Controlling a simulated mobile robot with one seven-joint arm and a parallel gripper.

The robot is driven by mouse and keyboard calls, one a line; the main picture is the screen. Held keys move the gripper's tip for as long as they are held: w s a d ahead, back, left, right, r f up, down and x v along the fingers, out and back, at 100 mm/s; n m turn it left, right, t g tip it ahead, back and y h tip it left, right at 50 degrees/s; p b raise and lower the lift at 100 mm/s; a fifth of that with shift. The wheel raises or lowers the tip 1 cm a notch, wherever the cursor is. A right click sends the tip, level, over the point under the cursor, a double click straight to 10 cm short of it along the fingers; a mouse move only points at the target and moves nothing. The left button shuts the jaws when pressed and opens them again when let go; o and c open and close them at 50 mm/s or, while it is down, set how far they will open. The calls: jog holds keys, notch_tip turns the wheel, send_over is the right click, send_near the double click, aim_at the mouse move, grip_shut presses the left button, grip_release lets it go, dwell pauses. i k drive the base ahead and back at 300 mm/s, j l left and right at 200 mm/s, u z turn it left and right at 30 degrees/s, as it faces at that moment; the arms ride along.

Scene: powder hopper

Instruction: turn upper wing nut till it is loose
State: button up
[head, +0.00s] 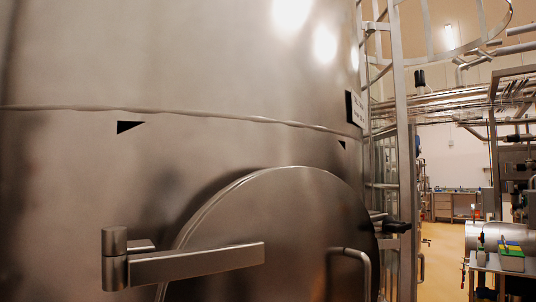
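A round steel hatch door (292,225) sits on the wall of a large steel vessel (220,60) in the head view. A dark fitting (394,227) sticks out at the hatch's right edge, in front of the ladder. It may be the upper wing nut, but it is too small and too side-on to tell its form or whether it is tight. The lower part of the hatch is cut off by the picture's bottom edge, so any lower fastener is hidden. My gripper is not in view.
A hinge arm (195,263) crosses the hatch from the left, and a bent handle (363,265) stands out near its right side. A caged ladder (401,150) rises to the right. Beyond it are open yellow floor (438,250) and a cart with coloured boxes (510,258).

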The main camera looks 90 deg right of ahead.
aim_at(390, 226)
jog(key=k+z, duration=0.15)
jog(key=z, duration=0.25)
jog(key=k+l+z, duration=0.1)
jog(key=z, duration=1.6)
jog(key=k+j+z, duration=0.15)
jog(key=z, duration=0.95)
jog(key=k+j, duration=0.15)
jog(key=k, duration=0.45)
